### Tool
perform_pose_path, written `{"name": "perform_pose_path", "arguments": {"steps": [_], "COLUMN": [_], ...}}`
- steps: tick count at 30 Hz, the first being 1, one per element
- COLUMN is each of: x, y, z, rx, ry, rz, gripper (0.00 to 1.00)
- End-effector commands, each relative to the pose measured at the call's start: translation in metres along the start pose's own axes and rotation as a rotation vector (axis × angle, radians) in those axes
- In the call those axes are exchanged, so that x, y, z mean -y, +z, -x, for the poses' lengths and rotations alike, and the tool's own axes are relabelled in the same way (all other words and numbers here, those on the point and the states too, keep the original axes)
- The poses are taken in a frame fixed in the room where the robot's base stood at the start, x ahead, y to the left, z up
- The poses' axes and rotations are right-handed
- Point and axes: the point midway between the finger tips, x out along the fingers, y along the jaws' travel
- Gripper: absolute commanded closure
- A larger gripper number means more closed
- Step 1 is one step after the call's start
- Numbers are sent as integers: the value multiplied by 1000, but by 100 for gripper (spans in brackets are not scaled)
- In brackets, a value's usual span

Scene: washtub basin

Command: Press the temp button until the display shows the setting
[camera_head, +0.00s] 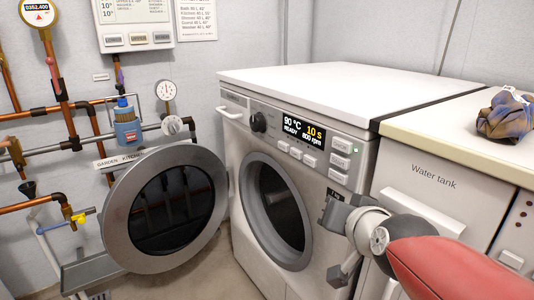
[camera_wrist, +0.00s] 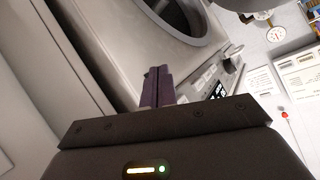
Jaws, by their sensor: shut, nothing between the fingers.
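The washing machine (camera_head: 230,150) stands in the middle of the head view with its round door (camera_head: 115,215) swung open to the left. Its display (camera_head: 303,132) reads 90 °C, READY, 10 s and 800 rpm. Three small buttons (camera_head: 295,153) sit in a row below the display, and larger buttons (camera_head: 340,161) are stacked at its right. Their labels are too small to tell which is temp. My gripper (camera_head: 336,192) is shut and empty, below the stacked buttons near the machine's front. In the wrist view its fingers (camera_wrist: 158,70) are together, with the panel beyond them.
A knob (camera_head: 258,122) is left of the display. The Water tank cabinet (camera_head: 430,180) adjoins on the right, with a crumpled cloth (camera_head: 505,115) on top. Copper pipes (camera_head: 60,90) and a gauge (camera_head: 165,90) line the left wall. The floor before the machine is partly clear.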

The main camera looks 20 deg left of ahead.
Motion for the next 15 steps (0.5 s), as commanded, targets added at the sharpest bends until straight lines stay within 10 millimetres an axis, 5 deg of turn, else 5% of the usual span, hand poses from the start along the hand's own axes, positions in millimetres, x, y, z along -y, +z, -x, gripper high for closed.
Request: {"name": "perform_pose_path", "arguments": {"steps": [9, 15], "x": [88, 151], "y": [-43, -53], "z": [-59, -93], "rx": [-250, -459], "ry": [-162, -232], "rz": [-176, -361], "gripper": [100, 100]}}
